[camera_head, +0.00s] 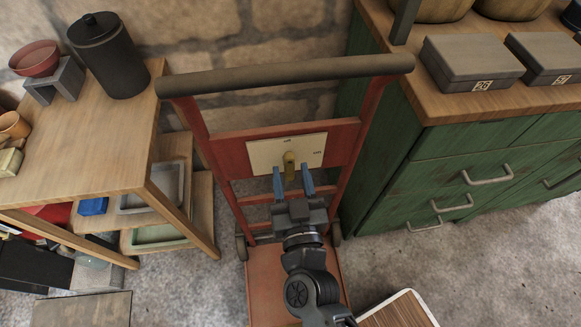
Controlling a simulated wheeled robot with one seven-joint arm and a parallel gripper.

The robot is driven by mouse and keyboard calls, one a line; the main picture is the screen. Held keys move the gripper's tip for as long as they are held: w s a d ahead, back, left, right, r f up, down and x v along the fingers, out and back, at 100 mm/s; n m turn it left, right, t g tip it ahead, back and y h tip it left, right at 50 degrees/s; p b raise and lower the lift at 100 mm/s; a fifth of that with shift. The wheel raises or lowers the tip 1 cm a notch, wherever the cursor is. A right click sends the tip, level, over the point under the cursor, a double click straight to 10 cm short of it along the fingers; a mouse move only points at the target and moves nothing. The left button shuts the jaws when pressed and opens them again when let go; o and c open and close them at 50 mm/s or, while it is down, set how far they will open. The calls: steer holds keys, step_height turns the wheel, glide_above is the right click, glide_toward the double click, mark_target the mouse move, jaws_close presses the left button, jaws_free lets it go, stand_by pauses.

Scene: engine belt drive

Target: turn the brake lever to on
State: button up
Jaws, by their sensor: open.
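The brake lever (289,163) is a small yellow handle on a cream plate (262,153). The plate is fixed to the red crossbar of a hand truck (232,147), and its small markings are too small to read. The lever looks roughly upright in this view. My gripper (293,172) has two blue fingers, open and empty, pointing at the plate. The fingertips lie on either side of the lever's lower end in the picture; I cannot tell whether they touch it.
The hand truck's dark handle bar (290,74) crosses above the plate. A wooden shelf table (75,140) with a black canister (107,55) stands at left. A green cabinet (480,150) with grey boxes (472,62) stands close at right. The floor (395,250) at lower right is partly clear.

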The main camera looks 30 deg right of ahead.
steer(key=shift+x, duration=0.8)
steer(key=shift+c, duration=0.4)
jaws_close()
